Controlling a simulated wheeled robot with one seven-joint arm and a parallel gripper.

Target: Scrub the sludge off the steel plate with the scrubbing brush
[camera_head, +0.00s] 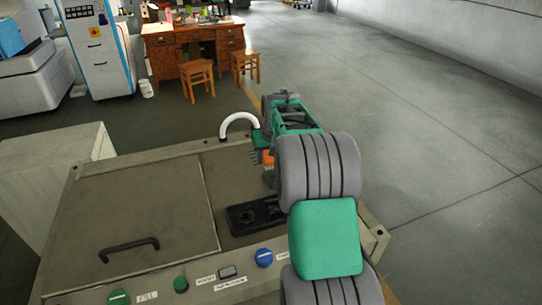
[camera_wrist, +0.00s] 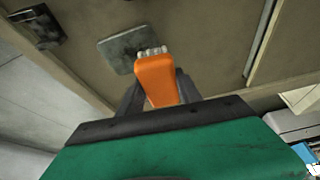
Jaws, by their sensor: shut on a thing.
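The scrubbing brush is an orange block (camera_wrist: 156,78) with pale bristles at its far end. My gripper (camera_wrist: 159,88) is shut on it, with a dark finger on each side. In the head view a small orange part of the brush (camera_head: 265,158) shows under my green wrist, above the bench top. The steel plate (camera_wrist: 118,47) is a grey, rounded square in the wrist view, just beyond the bristles. The bristles overlap its edge in the picture; I cannot tell whether they touch it. Any sludge is hard to make out. My arm hides the plate in the head view.
The bench top (camera_head: 140,215) has a black handle (camera_head: 129,249) on its left panel. A dark fixture (camera_head: 250,217) sits near the front, beside my arm. A white curved pipe (camera_head: 238,120) rises at the back edge. Wooden stools and a desk (camera_head: 165,55) stand far behind.

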